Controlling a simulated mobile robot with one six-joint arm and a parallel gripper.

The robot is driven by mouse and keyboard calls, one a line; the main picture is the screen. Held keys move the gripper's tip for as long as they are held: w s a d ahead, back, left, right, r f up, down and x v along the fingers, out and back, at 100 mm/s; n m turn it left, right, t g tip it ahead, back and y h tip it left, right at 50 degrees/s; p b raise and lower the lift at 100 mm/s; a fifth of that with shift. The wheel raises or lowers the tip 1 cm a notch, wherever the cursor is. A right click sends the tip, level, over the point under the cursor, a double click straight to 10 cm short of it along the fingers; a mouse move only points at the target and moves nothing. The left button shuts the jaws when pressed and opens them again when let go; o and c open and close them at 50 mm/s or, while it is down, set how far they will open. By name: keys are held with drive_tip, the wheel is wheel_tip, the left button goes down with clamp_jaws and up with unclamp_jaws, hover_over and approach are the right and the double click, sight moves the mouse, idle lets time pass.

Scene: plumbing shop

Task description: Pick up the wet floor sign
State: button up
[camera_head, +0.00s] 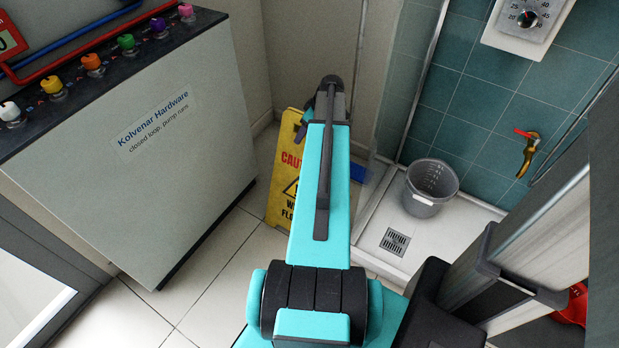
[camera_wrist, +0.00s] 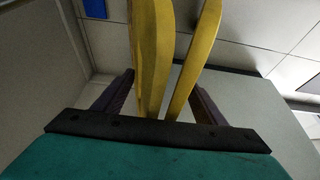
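The yellow wet floor sign (camera_head: 287,170) stands on the tiled floor in the head view, partly hidden behind my arm. Its red and black lettering shows at the left of the arm. In the wrist view the sign's two yellow panels (camera_wrist: 152,55) rise between the fingers of my gripper (camera_wrist: 162,82). The fingers are wide apart, one on each side of the panels. I cannot tell whether either finger touches the sign.
A grey pump cabinet (camera_head: 165,150) with coloured knobs stands left of the sign. A grey bucket (camera_head: 431,187) sits in the white shower tray (camera_head: 395,215) to the right. A blue object (camera_head: 357,172) lies behind my arm. Floor is clear at front left.

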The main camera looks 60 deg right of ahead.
drive_tip(key=c, duration=1.5)
drive_tip(key=shift+r, duration=0.1)
drive_tip(key=shift+c, duration=0.2)
wheel_tip(320, 180, up, 10)
drive_tip(key=shift+p, duration=0.45)
